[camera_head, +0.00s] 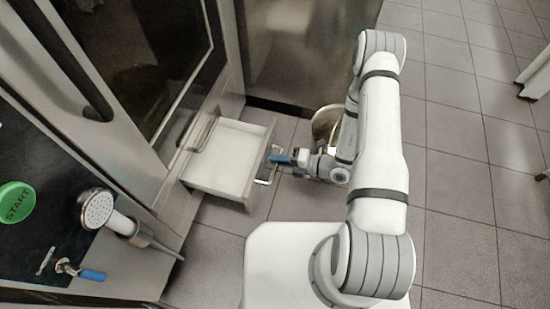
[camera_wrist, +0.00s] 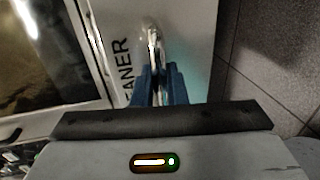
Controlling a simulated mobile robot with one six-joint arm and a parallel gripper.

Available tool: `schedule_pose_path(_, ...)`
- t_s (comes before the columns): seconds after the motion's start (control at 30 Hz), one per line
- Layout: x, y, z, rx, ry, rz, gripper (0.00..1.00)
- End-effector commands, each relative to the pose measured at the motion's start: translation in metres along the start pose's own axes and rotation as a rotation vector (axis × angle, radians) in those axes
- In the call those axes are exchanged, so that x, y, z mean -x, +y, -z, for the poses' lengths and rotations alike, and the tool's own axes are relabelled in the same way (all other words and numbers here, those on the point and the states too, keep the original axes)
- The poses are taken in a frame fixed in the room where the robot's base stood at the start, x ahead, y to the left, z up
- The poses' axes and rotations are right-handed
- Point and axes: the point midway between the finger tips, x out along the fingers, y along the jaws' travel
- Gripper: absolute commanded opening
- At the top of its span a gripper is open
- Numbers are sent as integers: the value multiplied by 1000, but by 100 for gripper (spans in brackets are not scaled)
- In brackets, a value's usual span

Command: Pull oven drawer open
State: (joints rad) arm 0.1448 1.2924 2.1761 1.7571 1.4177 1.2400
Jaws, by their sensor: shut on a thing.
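The oven drawer (camera_head: 226,160) sits low at the oven's base in the head view. It is pulled out, with its white inside showing empty. A metal bar handle (camera_head: 266,166) stands off its front face. My gripper (camera_head: 281,159) has blue fingers and is at this handle, on the drawer's outer side. In the wrist view, my gripper (camera_wrist: 160,88) is shut on the shiny handle (camera_wrist: 153,45). The drawer front shows there as a pale panel with dark letters reading "EANER"; the rest of the word is hidden.
The oven (camera_head: 140,60) with its dark glass door stands behind the drawer. A hand shower (camera_head: 98,210) and a green START button (camera_head: 15,202) are at left. A metal pot-like container (camera_head: 325,124) stands on the floor behind my arm.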

Motion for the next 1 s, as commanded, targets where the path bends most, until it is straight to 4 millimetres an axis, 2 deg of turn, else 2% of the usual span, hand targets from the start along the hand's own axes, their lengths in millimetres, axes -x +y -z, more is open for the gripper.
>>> schedule_pose_path(0.03,-1,-3,7,-8,16,6,0)
schedule_pose_path(0.07,-1,-3,7,-8,16,6,15)
schedule_pose_path(0.23,-2,-2,5,-5,12,4,29)
schedule_pose_path(0.57,3,0,2,-2,6,2,30)
schedule_pose_path(1.0,62,1,1,-3,7,2,30)
